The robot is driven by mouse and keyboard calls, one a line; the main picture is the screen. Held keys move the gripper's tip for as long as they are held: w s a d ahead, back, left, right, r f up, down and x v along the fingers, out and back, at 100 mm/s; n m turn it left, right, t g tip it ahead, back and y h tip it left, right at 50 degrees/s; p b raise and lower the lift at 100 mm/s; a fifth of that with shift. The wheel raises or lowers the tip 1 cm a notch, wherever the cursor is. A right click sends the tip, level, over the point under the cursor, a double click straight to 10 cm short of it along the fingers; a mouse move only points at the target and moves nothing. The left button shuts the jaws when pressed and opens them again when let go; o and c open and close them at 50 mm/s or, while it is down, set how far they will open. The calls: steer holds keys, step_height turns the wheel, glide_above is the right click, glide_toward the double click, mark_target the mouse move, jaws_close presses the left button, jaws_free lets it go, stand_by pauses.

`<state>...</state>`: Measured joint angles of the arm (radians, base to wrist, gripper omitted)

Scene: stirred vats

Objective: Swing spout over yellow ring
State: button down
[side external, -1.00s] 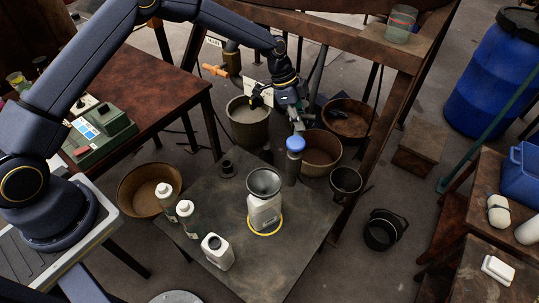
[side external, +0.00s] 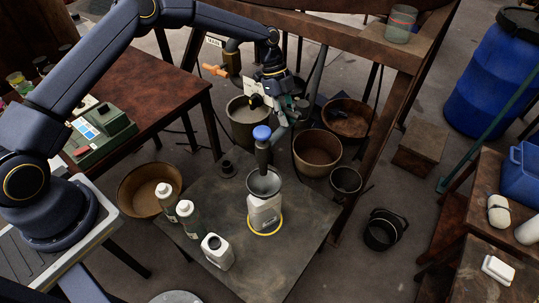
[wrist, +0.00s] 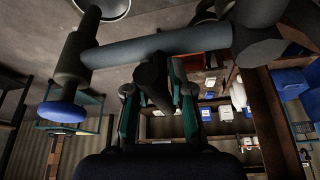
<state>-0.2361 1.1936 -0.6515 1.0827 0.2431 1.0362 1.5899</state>
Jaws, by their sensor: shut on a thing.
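The spout is a grey pipe (wrist: 155,47) with a blue knob (side external: 262,133) above its dark downward nozzle (side external: 263,155). My gripper (wrist: 158,98) is shut on a dark handle peg (wrist: 153,78) of the spout pipe; in the side view the hand partly hides the pipe. The yellow ring (side external: 277,230) lies on the grey table around the base of a white bottle (side external: 264,208), which has a grey funnel (side external: 275,188) on top. The nozzle's lower end overlaps the funnel's far rim in the side view; whether it is directly above it, I cannot tell.
Two bottles with white caps (side external: 165,190) and an open white jug (side external: 217,250) stand left of the ring. Buckets (side external: 316,150) stand behind the table. An orange-handled valve (side external: 215,71) is beyond the arm. The table's right side is clear.

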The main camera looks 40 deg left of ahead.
steer(key=shift+w+a+r, duration=0.15)
steer(key=shift+w+r, duration=0.05)
steer(key=shift+w, duration=0.15)
steer(key=c, duration=1.3)
jaws_free()
steer(key=shift+o, duration=1)
steer(key=shift+s+f, duration=0.1)
steer(key=shift+s, duration=0.05)
steer(key=s+v, duration=0.1)
steer(key=v, duration=1.1)
steer(key=shift+w, duration=0.45)
